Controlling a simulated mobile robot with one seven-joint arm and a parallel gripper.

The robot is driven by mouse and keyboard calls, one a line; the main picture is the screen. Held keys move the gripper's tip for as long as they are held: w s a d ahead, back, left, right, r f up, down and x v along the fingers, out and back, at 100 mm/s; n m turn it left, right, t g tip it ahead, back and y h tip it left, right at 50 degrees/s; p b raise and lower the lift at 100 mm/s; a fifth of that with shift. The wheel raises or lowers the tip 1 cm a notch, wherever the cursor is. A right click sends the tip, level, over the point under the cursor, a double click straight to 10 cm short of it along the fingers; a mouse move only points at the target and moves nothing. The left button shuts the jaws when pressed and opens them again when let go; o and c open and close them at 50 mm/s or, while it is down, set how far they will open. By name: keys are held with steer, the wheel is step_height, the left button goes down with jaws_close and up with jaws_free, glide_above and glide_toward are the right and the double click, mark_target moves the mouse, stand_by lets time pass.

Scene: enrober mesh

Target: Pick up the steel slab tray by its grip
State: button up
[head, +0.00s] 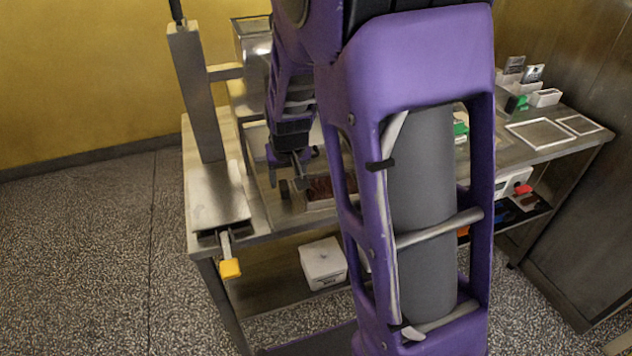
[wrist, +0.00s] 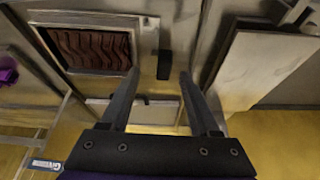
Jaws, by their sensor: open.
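The steel slab tray (head: 322,205) sits on the steel table, partly hidden by my arm, with a dark brown slab in it. In the wrist view the tray (wrist: 97,72) is at upper left, the slab showing a wavy surface. A small black block (wrist: 165,65), apparently its grip, is right of the tray. My gripper (wrist: 160,73) is open and empty, and the black block shows between its fingertips. Whether the fingers are level with it or above it I cannot tell. In the head view my gripper (head: 286,178) hangs beside the tray's left end.
A steel upright (head: 195,95) and a flat plate (head: 217,195) stand left of the gripper; the plate (wrist: 260,65) is close right in the wrist view. A yellow-ended handle (head: 230,268) sticks out over the front edge. A white box (head: 323,262) is on the lower shelf.

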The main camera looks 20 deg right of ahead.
mark_target(284, 183)
steer(key=shift+w+a+r+b+x, duration=0.1)
steer(key=shift+w+b+x, duration=0.1)
steer(key=shift+b+x, duration=0.55)
steer(key=shift+w+a+r+b+x, duration=0.15)
steer(key=shift+b+x, duration=0.25)
steer(key=shift+x, duration=0.75)
steer(key=shift+w+a+f+b+x, duration=0.1)
steer(key=shift+w+b+x, duration=0.1)
steer(key=shift+b+x, duration=0.6)
steer(key=shift+w+p, duration=0.1)
steer(key=shift+p, duration=0.2)
jaws_close()
steer(key=shift+d, duration=0.1)
